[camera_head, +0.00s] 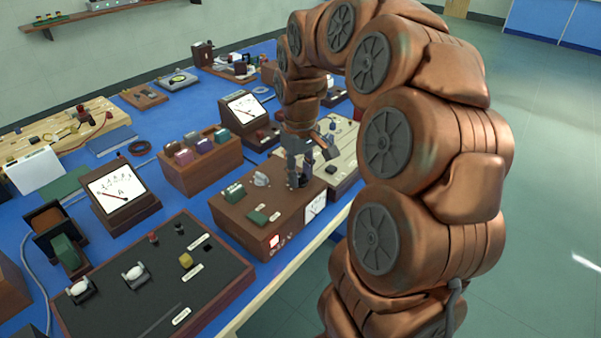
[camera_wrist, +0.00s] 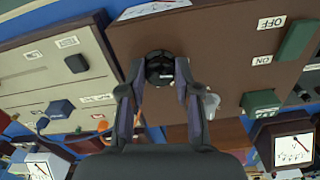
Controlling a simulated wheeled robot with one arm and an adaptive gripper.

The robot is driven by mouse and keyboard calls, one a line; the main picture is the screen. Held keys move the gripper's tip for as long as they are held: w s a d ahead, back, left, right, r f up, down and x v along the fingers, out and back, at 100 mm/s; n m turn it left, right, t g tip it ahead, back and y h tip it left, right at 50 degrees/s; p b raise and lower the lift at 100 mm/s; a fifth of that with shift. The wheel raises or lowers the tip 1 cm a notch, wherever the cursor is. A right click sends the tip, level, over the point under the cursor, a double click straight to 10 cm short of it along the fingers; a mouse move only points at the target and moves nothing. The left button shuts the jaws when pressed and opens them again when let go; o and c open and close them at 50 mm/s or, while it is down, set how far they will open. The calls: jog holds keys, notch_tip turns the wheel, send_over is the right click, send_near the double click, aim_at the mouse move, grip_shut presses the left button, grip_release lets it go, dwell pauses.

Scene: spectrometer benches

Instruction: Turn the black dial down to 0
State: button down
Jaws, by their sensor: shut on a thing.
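The black dial (camera_wrist: 159,69) sits on the top face of a brown box (camera_wrist: 215,45), near one edge. My gripper (camera_wrist: 159,77) points down at the box with one finger on each side of the dial, shut on it. In the head view my gripper (camera_head: 299,178) is over the right part of the same brown box (camera_head: 237,222), and the dial is mostly hidden by the fingers. I cannot read the dial's setting.
A grey knob (camera_head: 261,179) and green switches (camera_head: 257,217) are close by on the box. A pale wooden panel (camera_head: 343,150) stands just beyond it. A black-topped control board (camera_head: 150,290) and an ammeter (camera_head: 121,194) are to the left.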

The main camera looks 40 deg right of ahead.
aim_at(300, 176)
jog(key=shift+n, duration=0.8)
jog(key=c, duration=0.8)
grip_release()
jog(key=shift+r, duration=0.1)
notch_tip(300, 176, up, 12)
dwell(0.5)
